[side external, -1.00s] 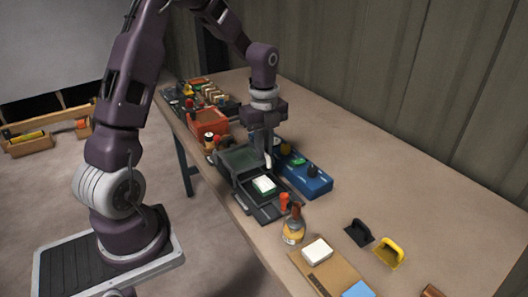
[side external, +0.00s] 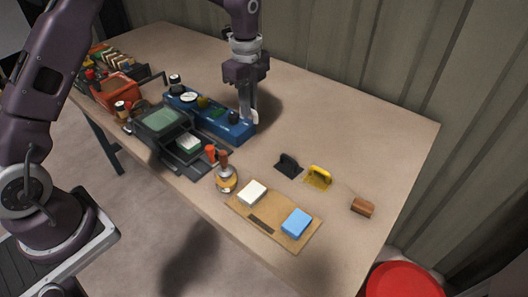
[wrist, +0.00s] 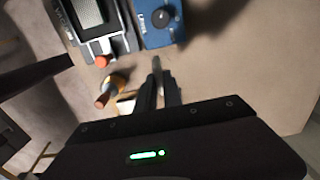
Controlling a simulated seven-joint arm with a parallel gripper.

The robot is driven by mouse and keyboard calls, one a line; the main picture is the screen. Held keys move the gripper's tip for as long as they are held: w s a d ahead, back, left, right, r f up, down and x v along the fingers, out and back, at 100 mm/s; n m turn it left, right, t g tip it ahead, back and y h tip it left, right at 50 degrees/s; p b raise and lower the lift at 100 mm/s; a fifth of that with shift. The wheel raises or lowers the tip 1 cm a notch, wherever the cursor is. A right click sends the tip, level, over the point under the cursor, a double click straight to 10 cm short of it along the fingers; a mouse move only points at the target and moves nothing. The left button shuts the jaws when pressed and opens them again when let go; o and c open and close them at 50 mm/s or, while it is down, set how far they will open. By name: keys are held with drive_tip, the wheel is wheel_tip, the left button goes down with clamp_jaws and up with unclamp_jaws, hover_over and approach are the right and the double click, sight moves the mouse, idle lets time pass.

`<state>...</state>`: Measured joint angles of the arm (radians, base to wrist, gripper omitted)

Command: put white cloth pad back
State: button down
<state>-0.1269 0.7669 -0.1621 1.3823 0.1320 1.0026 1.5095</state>
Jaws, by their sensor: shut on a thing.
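My gripper (side external: 250,119) is shut on a thin pale piece (side external: 256,116), held just beyond the right end of the blue case (side external: 185,103). In the wrist view the piece (wrist: 157,64) shows as a narrow light sliver at the fingertips; I cannot tell whether it is the white cloth pad. A white block-like pad (side external: 252,192) lies on the tan board (side external: 276,214), left of a blue pad (side external: 297,222).
A brown-and-amber bottle (side external: 226,178) and an orange-capped item (side external: 211,153) stand by the tray. A black handled tool (side external: 288,165), a yellow one (side external: 319,177) and a brown block (side external: 362,207) lie to the right. The table (side external: 340,125) behind them is clear.

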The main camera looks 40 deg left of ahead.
drive_tip(key=d+f, duration=0.1)
drive_tip(key=f, duration=0.2)
drive_tip(key=w+d+f, duration=0.1)
drive_tip(key=d+f, duration=0.1)
drive_tip(key=f, duration=0.1)
drive_tip(key=d+f, duration=0.1)
drive_tip(key=f, duration=0.3)
drive_tip(key=shift+w+d, duration=0.3)
drive_tip(key=shift+f, duration=0.15)
drive_tip(key=c, duration=1.5)
unclamp_jaws()
